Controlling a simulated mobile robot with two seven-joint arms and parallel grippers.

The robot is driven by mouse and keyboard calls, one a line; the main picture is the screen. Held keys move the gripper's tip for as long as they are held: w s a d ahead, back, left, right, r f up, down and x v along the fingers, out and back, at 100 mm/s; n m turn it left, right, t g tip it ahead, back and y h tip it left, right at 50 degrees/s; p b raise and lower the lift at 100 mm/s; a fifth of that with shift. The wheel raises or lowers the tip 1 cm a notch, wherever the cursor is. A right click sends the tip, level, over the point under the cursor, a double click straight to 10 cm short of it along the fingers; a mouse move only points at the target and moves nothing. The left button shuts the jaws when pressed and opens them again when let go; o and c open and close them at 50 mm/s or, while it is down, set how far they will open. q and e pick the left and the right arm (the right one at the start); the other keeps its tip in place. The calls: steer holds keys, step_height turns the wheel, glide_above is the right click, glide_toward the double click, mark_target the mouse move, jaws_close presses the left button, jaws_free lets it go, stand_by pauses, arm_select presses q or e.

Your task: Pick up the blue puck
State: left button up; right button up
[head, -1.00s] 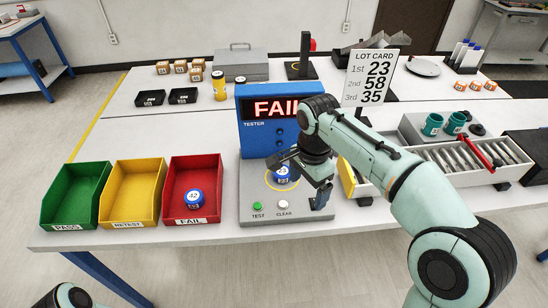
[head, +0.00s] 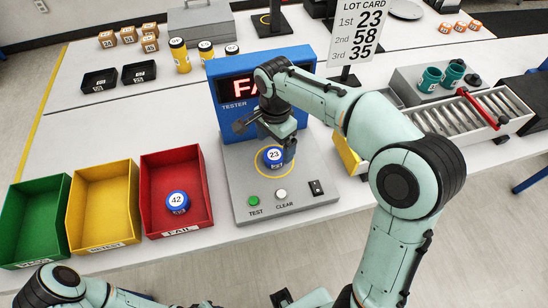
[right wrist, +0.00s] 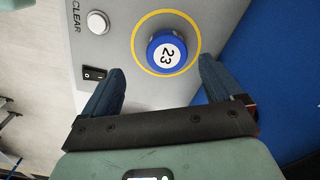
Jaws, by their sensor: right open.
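A blue puck (head: 273,157) with a white top marked 23 stands upright on the tester's (head: 240,205) grey plate, inside a yellow ring. It also shows in the right wrist view (right wrist: 167,50). My right gripper (head: 266,138) is open and empty, just above and behind the puck in the head view. In the right wrist view the two fingers (right wrist: 162,78) are spread, and the puck lies beyond and between their tips, apart from both. A second blue puck (head: 177,202), marked 42, sits in the red FAIL bin (head: 150,215).
Yellow (head: 103,200) and green (head: 30,215) bins stand left of the red one. The tester's blue upright (head: 222,72) is close behind my right gripper. A lot card (head: 357,35) stands behind my right arm. A roller tray (head: 455,115) is at right.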

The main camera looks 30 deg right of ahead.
mark_target(273, 155)
steer(key=shift+w+f, duration=0.25)
steer(key=shift+f, duration=1.3)
steer(key=shift+w+f, duration=0.2)
steer(key=shift+f, duration=1.3)
steer(key=c, duration=1.3)
steer(key=shift+o, duration=0.2)
steer(key=shift+r, duration=0.1)
steer(key=shift+r, duration=0.1)
